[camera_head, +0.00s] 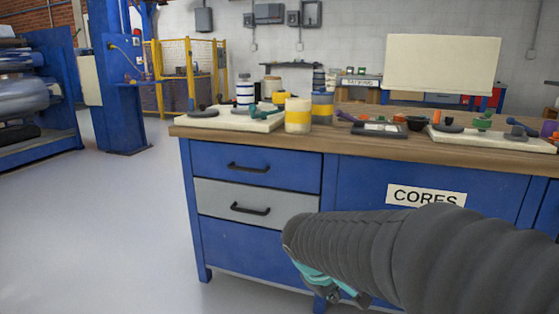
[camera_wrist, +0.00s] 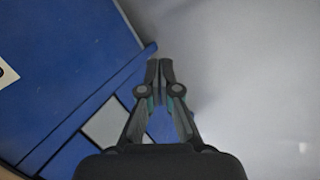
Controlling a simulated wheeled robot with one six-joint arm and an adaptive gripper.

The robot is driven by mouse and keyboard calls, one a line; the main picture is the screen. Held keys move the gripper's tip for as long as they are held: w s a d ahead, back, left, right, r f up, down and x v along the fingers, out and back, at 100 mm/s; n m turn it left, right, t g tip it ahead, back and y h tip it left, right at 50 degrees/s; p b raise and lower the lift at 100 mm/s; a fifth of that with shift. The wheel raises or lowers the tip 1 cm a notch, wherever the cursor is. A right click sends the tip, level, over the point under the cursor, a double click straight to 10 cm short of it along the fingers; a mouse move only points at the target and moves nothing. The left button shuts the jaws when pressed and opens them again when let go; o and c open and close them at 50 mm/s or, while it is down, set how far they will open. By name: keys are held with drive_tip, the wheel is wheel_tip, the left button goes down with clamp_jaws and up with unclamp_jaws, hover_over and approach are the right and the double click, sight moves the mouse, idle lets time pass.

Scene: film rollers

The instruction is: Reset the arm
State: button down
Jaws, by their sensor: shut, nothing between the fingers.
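My gripper (camera_wrist: 160,64) shows in the wrist view with its two fingers together and nothing between them. The blue workbench (camera_wrist: 60,50) lies beyond it on the left, and the grey floor (camera_wrist: 260,80) on the right. In the head view my dark ribbed arm reaches in from the lower right, in front of the bench's blue lower front. The fingertips cannot be made out there.
Drawers with black handles (camera_head: 250,209) face me. Open floor (camera_head: 100,230) lies left, with blue machinery (camera_head: 112,80) beyond.

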drive_tip(key=s+d+r+m+t+y+p, duration=0.1)
drive_tip(key=s+r+m, duration=0.3)
drive_tip(key=s, duration=0.4)
drive_tip(key=s+d+r+m+t+y+p, duration=0.1)
drive_tip(key=s+d+r+m+y+p, duration=0.1)
drive_tip(key=s+r, duration=0.4)
drive_tip(key=s+d+m+p, duration=0.1)
drive_tip(key=s+m+p, duration=0.1)
drive_tip(key=s, duration=0.1)
drive_tip(key=shift+d+y, duration=0.2)
drive_tip(key=shift+y, duration=0.2)
